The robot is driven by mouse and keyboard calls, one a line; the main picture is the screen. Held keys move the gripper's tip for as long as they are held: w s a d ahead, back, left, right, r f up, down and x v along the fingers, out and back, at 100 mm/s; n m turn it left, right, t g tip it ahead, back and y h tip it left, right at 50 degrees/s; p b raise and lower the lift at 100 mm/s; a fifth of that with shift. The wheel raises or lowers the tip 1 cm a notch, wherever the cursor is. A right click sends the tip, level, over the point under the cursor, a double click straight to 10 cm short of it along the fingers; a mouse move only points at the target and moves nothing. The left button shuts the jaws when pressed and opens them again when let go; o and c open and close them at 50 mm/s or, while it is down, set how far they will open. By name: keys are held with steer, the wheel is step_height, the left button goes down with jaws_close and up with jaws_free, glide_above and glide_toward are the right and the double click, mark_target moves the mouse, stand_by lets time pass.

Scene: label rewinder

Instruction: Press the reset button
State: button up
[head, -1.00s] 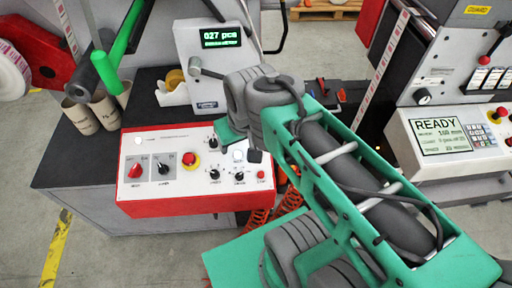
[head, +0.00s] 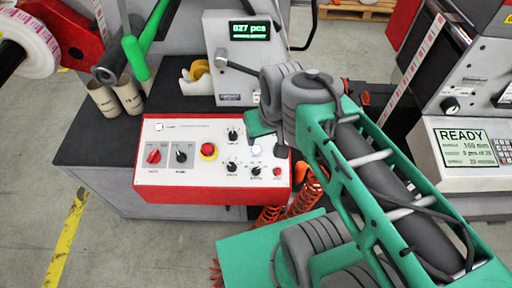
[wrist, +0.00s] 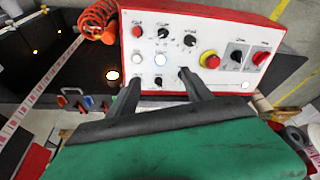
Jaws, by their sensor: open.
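The control panel (head: 215,187) is a white-faced box with a red rim on the dark bench, also in the wrist view (wrist: 222,30). No label on it is readable enough to tell which button is reset. Its buttons include a small red one (head: 277,171), seen in the wrist view too (wrist: 137,31), and a lit white one (wrist: 161,59). A red mushroom button on a yellow base (head: 208,151) sits mid-panel. My gripper (wrist: 160,78) is open and empty, its fingers pointing at the panel's knob-and-button end; contact cannot be told. In the head view my wrist partly hides it.
A grey unit with a green display (head: 249,31) stands behind the panel. Cardboard cores (head: 104,100) and a tape dispenser (head: 198,84) are at the bench's left. Orange coiled hose (head: 306,195) hangs right of the panel. A READY screen (head: 465,147) is further right.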

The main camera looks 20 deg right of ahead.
jaws_close()
stand_by(0.4)
stand_by(1.1)
